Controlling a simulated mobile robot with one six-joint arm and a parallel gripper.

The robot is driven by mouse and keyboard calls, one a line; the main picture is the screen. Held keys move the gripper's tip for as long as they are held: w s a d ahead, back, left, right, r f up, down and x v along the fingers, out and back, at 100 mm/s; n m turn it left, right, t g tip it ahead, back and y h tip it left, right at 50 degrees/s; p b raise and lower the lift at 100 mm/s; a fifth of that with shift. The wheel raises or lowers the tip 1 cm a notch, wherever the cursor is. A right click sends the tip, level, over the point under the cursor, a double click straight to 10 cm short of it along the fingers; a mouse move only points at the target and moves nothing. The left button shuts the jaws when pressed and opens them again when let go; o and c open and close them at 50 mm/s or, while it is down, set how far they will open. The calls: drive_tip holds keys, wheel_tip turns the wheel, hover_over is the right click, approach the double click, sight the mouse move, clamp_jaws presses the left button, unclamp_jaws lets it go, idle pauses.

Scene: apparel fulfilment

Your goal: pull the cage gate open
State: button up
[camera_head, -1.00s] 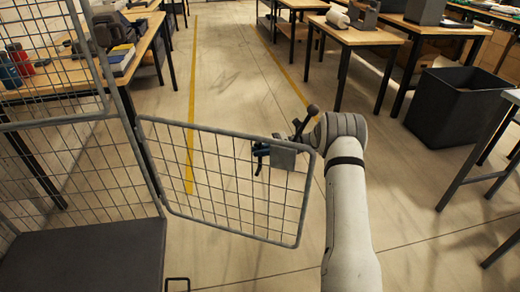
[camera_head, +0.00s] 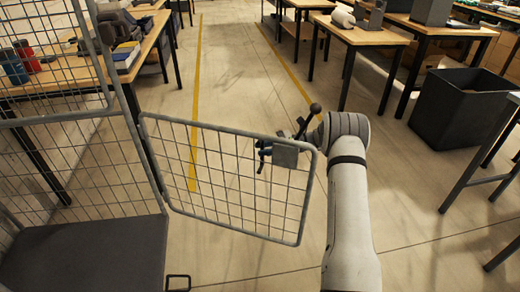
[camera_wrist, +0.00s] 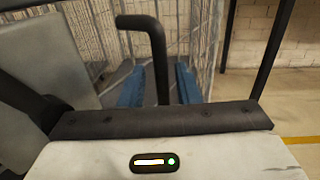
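The cage gate (camera_head: 228,188) is a grey wire-mesh panel in the head view, swung out to the right from the cage's upright post. My gripper (camera_head: 264,156) is at the gate's upper right, partly hidden behind its mesh and a small grey plate (camera_head: 286,154). In the wrist view my gripper's blue fingers (camera_wrist: 158,88) stand apart. A bent dark bar (camera_wrist: 160,62), which looks like a handle, runs down in front of the gap between them. I cannot tell whether they touch it. A grey plate (camera_wrist: 42,72) is at the left there.
The cage (camera_head: 75,150) with a dark base (camera_head: 85,258) stands at the left. A wooden table (camera_head: 148,45) is behind it. More tables (camera_head: 352,36) and a dark bin (camera_head: 460,108) are at the right. The floor aisle (camera_head: 235,75) between yellow lines is clear.

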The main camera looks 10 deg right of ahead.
drive_tip(key=d, duration=0.7)
drive_tip(key=shift+w+p, duration=0.45)
